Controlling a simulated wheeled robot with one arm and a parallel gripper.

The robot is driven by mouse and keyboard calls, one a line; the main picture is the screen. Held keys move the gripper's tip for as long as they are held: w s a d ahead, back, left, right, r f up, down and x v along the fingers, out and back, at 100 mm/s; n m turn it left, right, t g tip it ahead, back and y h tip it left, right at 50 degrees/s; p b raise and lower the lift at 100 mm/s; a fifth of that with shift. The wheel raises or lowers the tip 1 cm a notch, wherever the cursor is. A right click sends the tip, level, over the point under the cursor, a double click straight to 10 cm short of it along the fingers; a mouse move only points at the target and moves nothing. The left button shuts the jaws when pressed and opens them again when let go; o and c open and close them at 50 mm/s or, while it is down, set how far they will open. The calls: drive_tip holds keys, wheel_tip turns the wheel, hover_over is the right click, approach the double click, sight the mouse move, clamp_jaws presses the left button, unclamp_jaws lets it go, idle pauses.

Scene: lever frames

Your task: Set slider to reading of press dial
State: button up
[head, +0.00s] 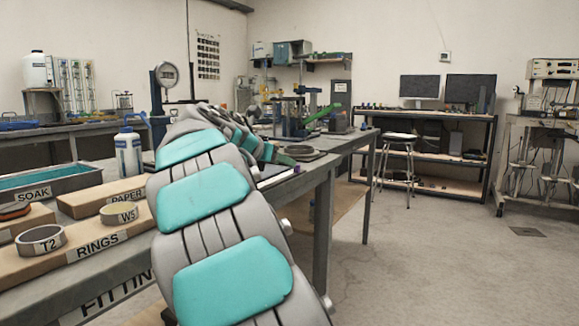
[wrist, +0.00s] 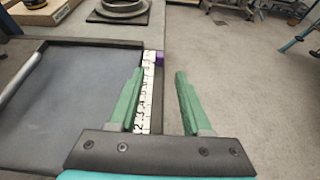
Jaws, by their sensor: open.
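A purple slider (wrist: 159,58) sits near the far end of a white numbered scale (wrist: 144,108) along the edge of a dark panel, in the wrist view. A small purple spot, likely the slider (head: 297,169), shows beyond my arm in the head view. My gripper (wrist: 160,73) is open and empty, its green fingers pointing toward the far end of the scale. The slider lies ahead, between the finger lines; the left finger overlaps the scale. A round dial (head: 167,73) on a dark stand, likely the press dial, shows in the head view; its reading is too small to tell.
The dark panel (wrist: 78,95) lies left of the scale, with open floor (wrist: 240,80) to the right. A round dark piece on a plate (wrist: 122,8) sits beyond the slider. My arm hides part of the bench in the head view. A stool (head: 398,140) stands farther back.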

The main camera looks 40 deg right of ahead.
sight(294, 174)
drive_tip(key=shift+w+d, duration=0.2)
drive_tip(key=x, duration=0.7)
drive_tip(key=shift+d+f+b, duration=0.15)
drive_tip(key=shift+b, duration=0.15)
clamp_jaws()
idle(1.0)
